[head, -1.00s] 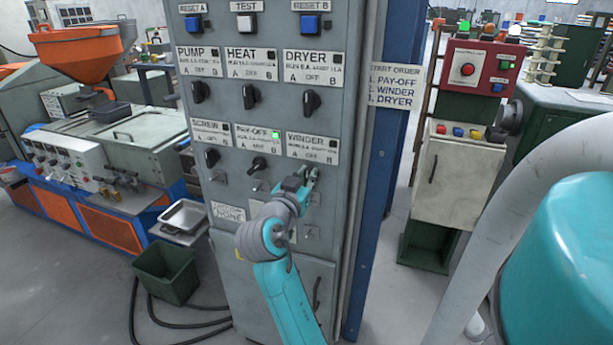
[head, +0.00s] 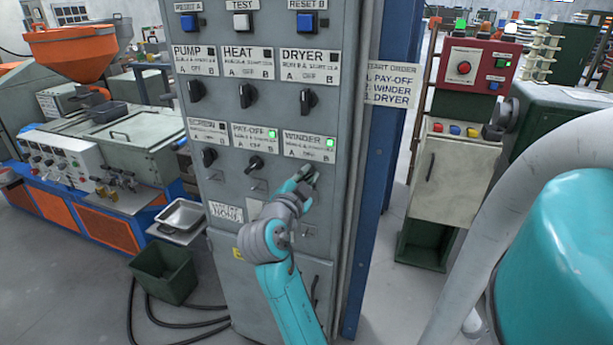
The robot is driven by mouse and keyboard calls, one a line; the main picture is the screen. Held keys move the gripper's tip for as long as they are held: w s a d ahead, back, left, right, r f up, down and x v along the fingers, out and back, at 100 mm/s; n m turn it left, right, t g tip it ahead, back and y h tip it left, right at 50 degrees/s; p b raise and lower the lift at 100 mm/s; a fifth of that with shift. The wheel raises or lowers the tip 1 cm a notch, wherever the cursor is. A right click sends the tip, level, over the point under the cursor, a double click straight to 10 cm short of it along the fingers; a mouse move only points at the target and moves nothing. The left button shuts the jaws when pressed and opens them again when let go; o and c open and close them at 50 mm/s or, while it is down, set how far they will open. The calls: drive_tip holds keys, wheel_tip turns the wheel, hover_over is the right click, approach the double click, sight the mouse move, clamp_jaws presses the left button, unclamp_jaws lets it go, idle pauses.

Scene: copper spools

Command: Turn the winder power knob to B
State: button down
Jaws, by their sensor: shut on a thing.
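The winder label plate (head: 306,146) is at the lower right of the grey control cabinet's knob rows, marked A, OFF and B. Its small lamp (head: 330,143) is lit green. My gripper (head: 308,177) is just below this plate, shut on the winder knob. The knob is hidden by the gripper, so its exact pointing cannot be read. The pay-off knob (head: 254,163) to the left is turned aslant, and its lamp (head: 272,134) is also green.
The pump knob (head: 195,91), heat knob (head: 247,95) and dryer knob (head: 307,98) stand upright in the row above. The screw knob (head: 209,157) is at the left. A start order sign (head: 393,84) hangs right of the cabinet. A green bin (head: 164,272) stands on the floor.

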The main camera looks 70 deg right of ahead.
drive_tip(key=shift+m, duration=0.4)
drive_tip(key=c, duration=1.1)
unclamp_jaws()
drive_tip(key=shift+c, duration=0.2)
drive_tip(key=s+a, duration=0.1)
drive_tip(key=a, duration=1.1)
